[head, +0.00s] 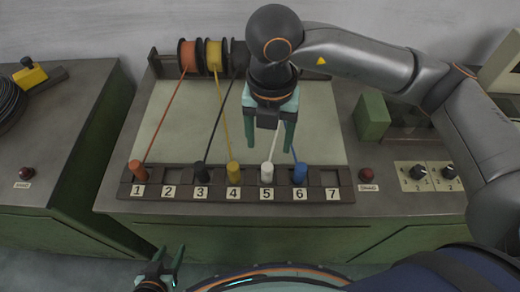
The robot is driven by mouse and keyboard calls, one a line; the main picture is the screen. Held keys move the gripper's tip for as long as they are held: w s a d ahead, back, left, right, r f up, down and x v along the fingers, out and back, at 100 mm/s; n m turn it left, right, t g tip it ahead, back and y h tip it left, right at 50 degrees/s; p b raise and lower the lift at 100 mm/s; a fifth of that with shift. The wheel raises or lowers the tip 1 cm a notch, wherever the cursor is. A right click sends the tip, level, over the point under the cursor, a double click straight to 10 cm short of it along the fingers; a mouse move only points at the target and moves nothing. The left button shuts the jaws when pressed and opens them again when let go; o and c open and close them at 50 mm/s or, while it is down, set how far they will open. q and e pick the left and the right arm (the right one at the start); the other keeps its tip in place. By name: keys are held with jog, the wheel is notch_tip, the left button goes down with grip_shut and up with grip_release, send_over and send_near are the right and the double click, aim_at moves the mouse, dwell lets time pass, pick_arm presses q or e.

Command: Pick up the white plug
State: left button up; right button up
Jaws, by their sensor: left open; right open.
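The white plug (267,173) stands upright in the numbered strip (334,178), above the label 5. A pale cord runs up from it and passes behind my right gripper. My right gripper (273,150) is open, its green fingers pointing down just above the white plug, seemingly one on each side of its line. I cannot tell its exact height over the plug. My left gripper (172,262) is open and empty, low in front of the bench.
An orange plug (138,171), a black plug (201,173), a yellow plug (233,172) and a blue plug (300,173) stand in the same strip, with cords. Spools (214,56) are behind. A green block (372,117) and knobs (418,172) are to the right.

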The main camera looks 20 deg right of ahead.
aim_at(267, 167)
notch_tip(267, 167, down, 7)
jog(key=shift+r, duration=0.1)
jog(key=shift+w+f+p, duration=0.2)
jog(key=shift+f+p, duration=0.55)
jog(key=shift+f, duration=2.1)
grip_shut()
jog(key=shift+r, duration=0.1)
